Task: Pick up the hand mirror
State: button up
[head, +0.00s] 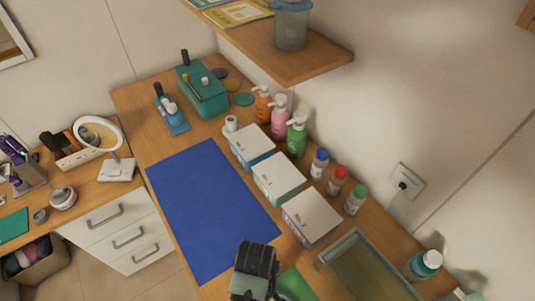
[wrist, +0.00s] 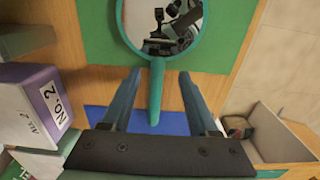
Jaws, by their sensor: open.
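The hand mirror (wrist: 157,88) has a teal rim and handle. It shows at the top middle of the wrist view, its round glass (wrist: 165,25) over a green mat (wrist: 98,32). Its handle points down the picture toward my gripper. My gripper (wrist: 157,76) is open, with one finger on each side of the handle and a gap on both sides. I cannot tell how far the fingers are above or beside the handle in height. In the head view I cannot make out the hand mirror; my dark wrist part is at the bottom middle.
A blue mat (head: 210,205) lies on the wooden counter. White-topped boxes (head: 310,215) stand right of it, with several bottles (head: 337,180) behind. A box marked No.2 (wrist: 40,105) is left of my fingers in the wrist view. A glass-sided tray (head: 365,270) is at lower right.

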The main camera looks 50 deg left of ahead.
jog(key=shift+w+f, duration=0.15)
jog(key=shift+f, duration=1.7)
grip_shut()
